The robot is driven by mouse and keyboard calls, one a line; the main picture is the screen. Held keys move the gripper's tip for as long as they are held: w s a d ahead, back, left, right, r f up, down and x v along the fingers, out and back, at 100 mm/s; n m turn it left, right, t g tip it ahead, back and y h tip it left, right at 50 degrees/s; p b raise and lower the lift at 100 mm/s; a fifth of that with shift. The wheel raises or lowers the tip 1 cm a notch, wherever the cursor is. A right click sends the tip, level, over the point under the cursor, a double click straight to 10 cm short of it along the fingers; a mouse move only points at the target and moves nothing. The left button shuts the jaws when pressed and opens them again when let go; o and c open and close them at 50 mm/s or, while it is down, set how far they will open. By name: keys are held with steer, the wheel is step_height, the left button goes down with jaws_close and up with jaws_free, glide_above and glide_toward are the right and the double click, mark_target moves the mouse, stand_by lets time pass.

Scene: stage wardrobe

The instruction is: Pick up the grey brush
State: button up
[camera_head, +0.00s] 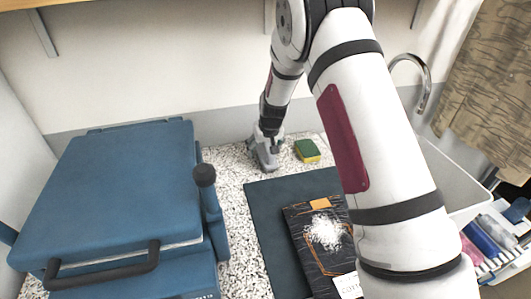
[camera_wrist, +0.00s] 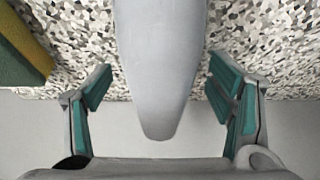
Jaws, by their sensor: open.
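A smooth grey tapered piece, which looks like the grey brush (camera_wrist: 160,60), runs down the middle of the wrist view, its rounded end towards the bottom. My gripper (camera_wrist: 160,105) has its two teal-padded fingers apart, one on each side of it, with a gap on both sides. In the head view my gripper (camera_head: 265,157) is low over the speckled counter near the back wall. There the brush cannot be told clearly from the grey fingers. Its bristles are not visible.
A yellow-green sponge (camera_head: 307,151) lies just right of my gripper. A blue case (camera_head: 120,180) stands left. A dark mat (camera_head: 265,215) holds a black packet (camera_head: 303,228) in front. A sink (camera_head: 455,180) with a tap (camera_head: 424,88) is right, partly behind my arm.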

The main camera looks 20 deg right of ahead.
steer(key=c, duration=1.3)
steer(key=shift+r, duration=0.15)
steer(key=shift+c, duration=0.2)
steer(key=shift+r, duration=0.3)
steer(key=r, duration=0.1)
steer(key=r+p, duration=0.1)
steer(key=r, duration=0.1)
steer(key=shift+s+d, duration=0.15)
steer(key=shift+s, duration=0.05)
steer(key=s+d+p, duration=0.2)
steer(key=s+d, duration=0.1)
steer(key=s+d+p, duration=0.2)
steer(key=s, duration=0.2)
steer(key=s+d+r+p, duration=0.1)
steer(key=s+d+p, duration=0.2)
steer(key=s, duration=0.1)
steer(key=shift+s+d+r, duration=0.1)
steer(key=shift+s+d, duration=0.15)
steer(key=shift+d, duration=0.1)
steer(key=shift+s+d+p, duration=0.3)
steer(key=shift+s+d, duration=0.1)
